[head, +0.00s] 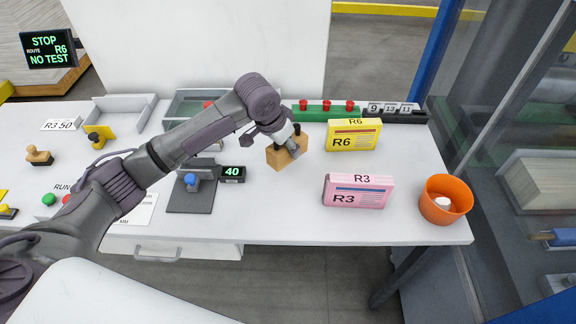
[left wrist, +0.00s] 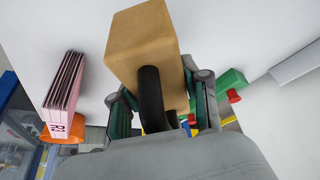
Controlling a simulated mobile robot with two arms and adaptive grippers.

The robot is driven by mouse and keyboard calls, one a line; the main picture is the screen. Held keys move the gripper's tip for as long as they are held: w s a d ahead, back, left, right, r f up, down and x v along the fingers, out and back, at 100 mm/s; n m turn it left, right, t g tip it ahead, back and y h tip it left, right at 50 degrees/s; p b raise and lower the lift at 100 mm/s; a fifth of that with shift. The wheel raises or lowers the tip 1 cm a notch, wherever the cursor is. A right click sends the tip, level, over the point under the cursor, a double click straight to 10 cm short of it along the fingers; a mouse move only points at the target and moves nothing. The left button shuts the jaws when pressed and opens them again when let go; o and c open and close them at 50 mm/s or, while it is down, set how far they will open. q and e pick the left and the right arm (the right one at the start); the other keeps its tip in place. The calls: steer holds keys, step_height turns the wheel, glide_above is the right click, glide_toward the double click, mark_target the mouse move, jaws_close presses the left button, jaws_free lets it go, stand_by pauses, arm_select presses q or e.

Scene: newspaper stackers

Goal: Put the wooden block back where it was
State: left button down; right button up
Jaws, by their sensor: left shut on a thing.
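The wooden block (head: 279,158) is light brown. It is at the middle of the white table (head: 255,215), left of the yellow R6 stack. It also shows large in the left wrist view (left wrist: 138,42). My left gripper (head: 290,142) reaches it from the upper left and is shut on it. In the left wrist view the fingers (left wrist: 158,108) lie against the block. I cannot tell whether the block touches the table or is slightly above it. My right gripper is in neither view.
The yellow R6 stack (head: 353,135) and pink R3 stack (head: 358,191) stand to the right. An orange cup (head: 445,203) is near the right edge. A green rail with red knobs (head: 326,111) runs behind. A display reading 40 (head: 232,173) and a scale-like device (head: 191,197) are left.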

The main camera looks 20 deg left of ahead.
mark_target(273, 151)
arm_select(q)
steer(key=shift+f+p, duration=0.45)
steer(key=shift+f, duration=2.6)
steer(key=c, duration=0.6)
jaws_free()
steer(key=shift+f, duration=0.15)
steer(key=shift+o, duration=0.2)
steer(key=b+v, duration=0.1)
steer(key=v, duration=1.1)
steer(key=shift+s, duration=0.1)
